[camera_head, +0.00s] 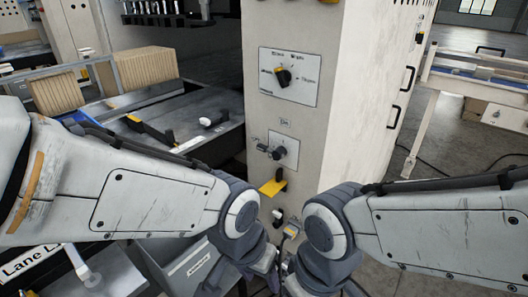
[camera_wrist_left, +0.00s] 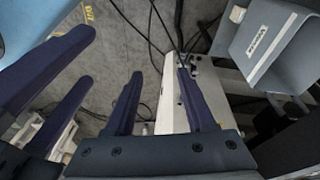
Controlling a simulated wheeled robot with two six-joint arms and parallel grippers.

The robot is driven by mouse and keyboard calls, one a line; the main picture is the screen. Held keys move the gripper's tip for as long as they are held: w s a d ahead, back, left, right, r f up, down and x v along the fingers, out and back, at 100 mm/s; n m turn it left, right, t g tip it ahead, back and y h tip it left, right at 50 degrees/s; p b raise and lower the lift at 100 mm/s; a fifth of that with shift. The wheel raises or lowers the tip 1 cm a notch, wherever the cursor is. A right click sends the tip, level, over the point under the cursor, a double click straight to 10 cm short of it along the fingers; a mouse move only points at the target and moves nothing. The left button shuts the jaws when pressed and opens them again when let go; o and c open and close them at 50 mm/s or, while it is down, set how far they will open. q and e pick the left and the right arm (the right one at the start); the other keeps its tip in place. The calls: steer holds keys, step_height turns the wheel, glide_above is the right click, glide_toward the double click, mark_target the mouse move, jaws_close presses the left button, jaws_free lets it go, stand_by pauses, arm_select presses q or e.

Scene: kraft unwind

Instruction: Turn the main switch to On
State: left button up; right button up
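A white panel (camera_head: 290,90) on the front of the pale cabinet carries a black rotary knob (camera_head: 283,76) with small labels around it. A smaller plate below holds another dark knob (camera_head: 278,153). The labels are too small to read, so I cannot tell which knob is the main switch or its setting. My left gripper (camera_wrist_left: 159,74) is open and empty in the left wrist view, pointing toward the floor. My right gripper (camera_wrist_left: 86,58) shows at the left there, its fingers apart. In the head view both wrists are low in front of the cabinet, below the knobs; the fingertips are not visible.
A yellow part (camera_head: 272,187) sticks out from the cabinet (camera_head: 340,110) below the lower knob. A metal table (camera_head: 180,115) with cardboard stacks stands at left. A pale frame (camera_head: 470,85) stands at right. Cables lie on the floor. Open floor shows right of the cabinet.

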arm_select(q)
steer(key=w+d+f+n+t+h, duration=0.1)
steer(key=w+n+t, duration=0.1)
steer(key=w, duration=0.4)
steer(key=w+d+f+n+t, duration=0.1)
steer(key=w+d+n, duration=0.15)
steer(key=w, duration=0.35)
steer(key=n+t+h+b, duration=0.1)
steer(key=n+t+b, duration=0.2)
steer(key=n+t, duration=1.15)
glide_toward(261, 150)
steer(key=r+n+g, duration=0.1)
steer(key=r+g, duration=0.1)
steer(key=shift+t, duration=0.25)
steer(key=p+x, duration=0.2)
steer(key=x, duration=0.8)
steer(key=shift+a+f, duration=0.1)
steer(key=shift+f, duration=0.05)
jaws_close()
steer(key=shift+f, duration=0.1)
